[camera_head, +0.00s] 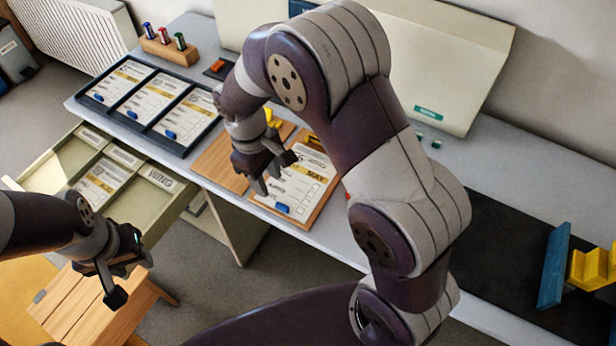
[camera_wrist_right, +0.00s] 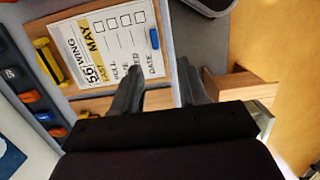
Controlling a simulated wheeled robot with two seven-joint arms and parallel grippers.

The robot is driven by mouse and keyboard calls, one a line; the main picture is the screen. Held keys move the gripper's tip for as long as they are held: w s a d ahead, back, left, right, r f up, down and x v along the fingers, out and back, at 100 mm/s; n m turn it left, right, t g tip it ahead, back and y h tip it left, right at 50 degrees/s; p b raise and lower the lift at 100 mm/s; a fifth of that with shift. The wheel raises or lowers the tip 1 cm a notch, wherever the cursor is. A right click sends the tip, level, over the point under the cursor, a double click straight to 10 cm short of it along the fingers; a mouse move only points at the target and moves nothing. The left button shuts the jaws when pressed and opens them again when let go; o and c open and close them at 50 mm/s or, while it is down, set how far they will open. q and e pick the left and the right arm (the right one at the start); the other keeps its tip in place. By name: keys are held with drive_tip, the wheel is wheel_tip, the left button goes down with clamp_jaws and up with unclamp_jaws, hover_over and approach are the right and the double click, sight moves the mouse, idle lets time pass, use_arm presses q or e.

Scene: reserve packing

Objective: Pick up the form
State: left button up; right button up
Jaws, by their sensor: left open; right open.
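A white form (camera_head: 297,186) with a yellow band, the word MAY and a column of checkboxes lies on a wooden board on the table, with a blue clip or tab at its lower edge. It also shows in the right wrist view (camera_wrist_right: 118,48), reading WING and 56. My right gripper (camera_head: 270,178) is open and empty, over the left edge of the form's board; its fingers (camera_wrist_right: 160,88) are beside the form's lower edge in the wrist view. My left gripper (camera_head: 128,280) is open and empty at the lower left, above a wooden stool.
A dark tray (camera_head: 147,130) holds three similar forms. An open drawer (camera_head: 150,200) below it holds another sheet and labels. A wooden stamp rack (camera_head: 170,50) stands behind. A dark mat with blue and yellow blocks (camera_head: 590,268) lies right. My right arm hides the table's middle.

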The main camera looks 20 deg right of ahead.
sight(279, 204)
drive_tip(key=f, duration=0.3)
drive_tip(key=d+f, duration=0.1)
drive_tip(key=f, duration=0.5)
drive_tip(key=shift+s+d+f, duration=0.2)
drive_tip(key=shift+s+d, duration=0.1)
drive_tip(key=shift+d, duration=0.1)
drive_tip(key=c, duration=0.3)
clamp_jaws()
